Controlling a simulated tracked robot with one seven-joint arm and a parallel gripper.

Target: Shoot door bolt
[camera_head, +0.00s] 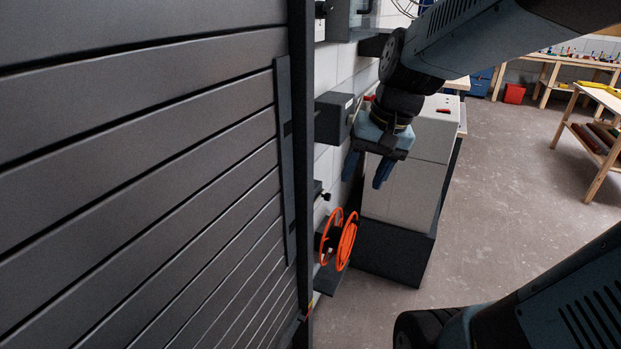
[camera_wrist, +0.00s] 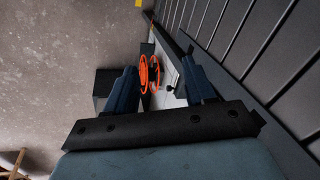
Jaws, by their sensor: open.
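The door (camera_head: 140,180) of dark grey battens fills the left of the head view and also shows at the right of the wrist view (camera_wrist: 265,45). A small black knob (camera_head: 325,196) stands out beside the door's edge, below a dark box; it may be the bolt's handle. A similar dark knob shows between my fingers in the wrist view (camera_wrist: 170,88). My gripper (camera_head: 367,172) is open and empty, pointing down, to the right of the knob and above it in the head view. The bolt's bar and its socket cannot be made out.
An orange double-ringed reel (camera_head: 347,241) sticks out below the knob. A dark box (camera_head: 333,118) juts out beside my gripper. A pale cabinet (camera_head: 403,195) on a dark base stands just behind it. Open floor (camera_head: 500,200) lies to the right, with wooden benches beyond.

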